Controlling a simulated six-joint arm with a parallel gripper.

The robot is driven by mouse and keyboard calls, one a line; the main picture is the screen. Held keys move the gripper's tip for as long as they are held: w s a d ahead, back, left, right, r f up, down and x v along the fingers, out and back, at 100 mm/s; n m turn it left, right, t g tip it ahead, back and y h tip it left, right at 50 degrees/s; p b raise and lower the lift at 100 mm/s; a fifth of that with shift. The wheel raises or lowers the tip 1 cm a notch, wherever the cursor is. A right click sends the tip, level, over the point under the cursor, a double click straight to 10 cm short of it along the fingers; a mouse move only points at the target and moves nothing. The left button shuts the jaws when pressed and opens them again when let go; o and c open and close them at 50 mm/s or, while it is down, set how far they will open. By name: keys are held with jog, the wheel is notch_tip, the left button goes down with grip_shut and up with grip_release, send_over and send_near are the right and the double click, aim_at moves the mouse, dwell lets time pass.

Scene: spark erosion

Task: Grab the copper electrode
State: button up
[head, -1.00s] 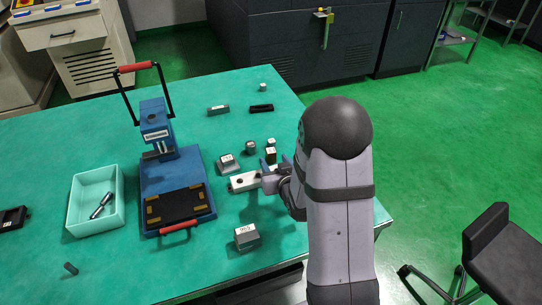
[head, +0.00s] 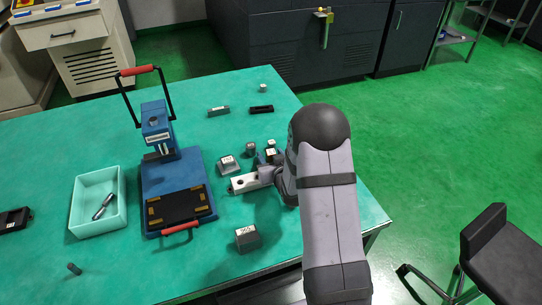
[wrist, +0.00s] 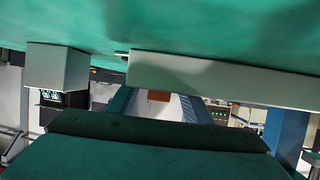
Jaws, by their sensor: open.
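I cannot make out a clearly copper-coloured electrode in the head view. Small dark blocks with pale tops (head: 251,148) stand close to my gripper (head: 271,163), which partly covers this cluster. My gripper is open, low over the table by these blocks and the white bar (head: 243,183). The wrist view is tilted, with the table at the top. A small brown patch (wrist: 158,95) shows in its middle, and I cannot tell whether it is the electrode. A pale block (wrist: 55,68) and a long pale bar (wrist: 220,80) are near it.
The blue press (head: 178,185) stands left of the blocks, with a teal tray (head: 98,232) beyond it. A grey block (head: 228,165) and a larger labelled block (head: 247,238) are nearby. A grey bar (head: 218,111) and a black tray (head: 261,109) lie farther back.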

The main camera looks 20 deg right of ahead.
aim_at(270, 152)
grip_shut()
jog(key=shift+r, duration=0.2)
notch_tip(270, 152, up, 10)
jog(key=shift+f, duration=0.2)
jog(key=shift+a+r, duration=0.1)
dwell(0.6)
